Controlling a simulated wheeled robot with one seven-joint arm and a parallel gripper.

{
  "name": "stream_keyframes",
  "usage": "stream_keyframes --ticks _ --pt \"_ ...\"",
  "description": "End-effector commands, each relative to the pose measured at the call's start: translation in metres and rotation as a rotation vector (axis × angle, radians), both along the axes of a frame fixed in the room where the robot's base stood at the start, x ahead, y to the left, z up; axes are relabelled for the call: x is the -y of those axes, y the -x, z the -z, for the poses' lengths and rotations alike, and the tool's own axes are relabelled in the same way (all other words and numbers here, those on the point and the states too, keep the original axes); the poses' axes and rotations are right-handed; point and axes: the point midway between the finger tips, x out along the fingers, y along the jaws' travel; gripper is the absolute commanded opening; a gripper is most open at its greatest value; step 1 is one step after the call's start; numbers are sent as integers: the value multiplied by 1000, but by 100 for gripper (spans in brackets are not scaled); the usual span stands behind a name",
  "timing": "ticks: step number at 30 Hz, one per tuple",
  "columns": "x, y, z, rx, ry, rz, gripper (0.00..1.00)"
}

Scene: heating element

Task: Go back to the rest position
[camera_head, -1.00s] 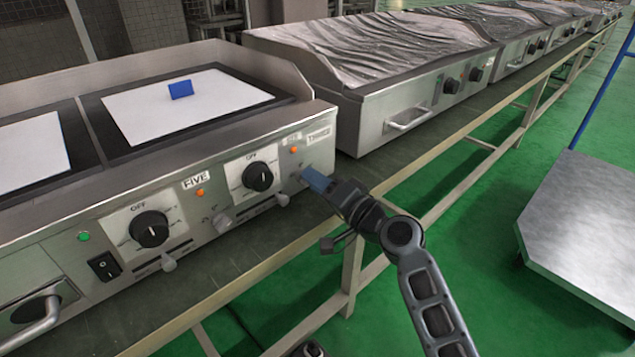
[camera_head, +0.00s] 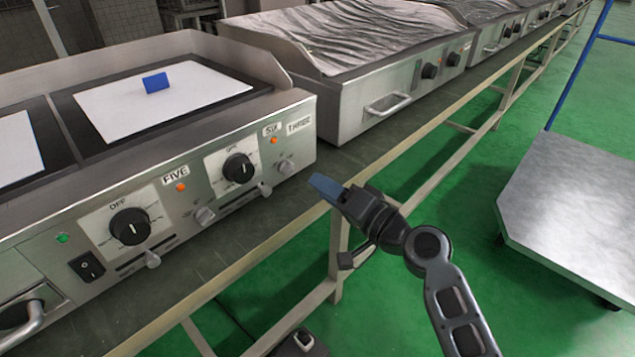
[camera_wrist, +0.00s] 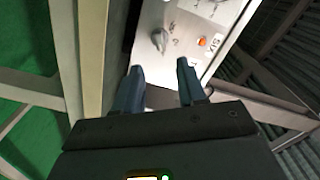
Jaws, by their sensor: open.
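My gripper (camera_head: 322,187) is in front of the right end of the heating element's front panel (camera_head: 75,225), apart from it and over the bench's front edge. In the wrist view, my gripper (camera_wrist: 158,75) has its two blue fingers apart with nothing between them. Beyond the fingertips, the panel with a grey knob (camera_wrist: 159,40) and an orange light (camera_wrist: 202,42) shows. A blue block (camera_head: 156,82) stands on the right white plate (camera_head: 200,90).
A second heating unit (camera_head: 350,100) with a wrinkled cover stands to the right on the same bench (camera_head: 430,130). A metal cart (camera_head: 575,200) with a blue handle stands on the green floor at right. The floor between bench and cart is free.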

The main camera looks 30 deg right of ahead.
Motion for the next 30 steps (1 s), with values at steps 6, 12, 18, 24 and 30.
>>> stream_keyframes --ticks 6,12,18,24,30 --pt "0 1 0 0 0 0 40" --pt "0 1 0 0 1 0 40" --pt "0 12 12 -19 23 14 40" --pt "0 75 59 -98 163 95 40" --pt "0 161 92 -164 361 172 40"
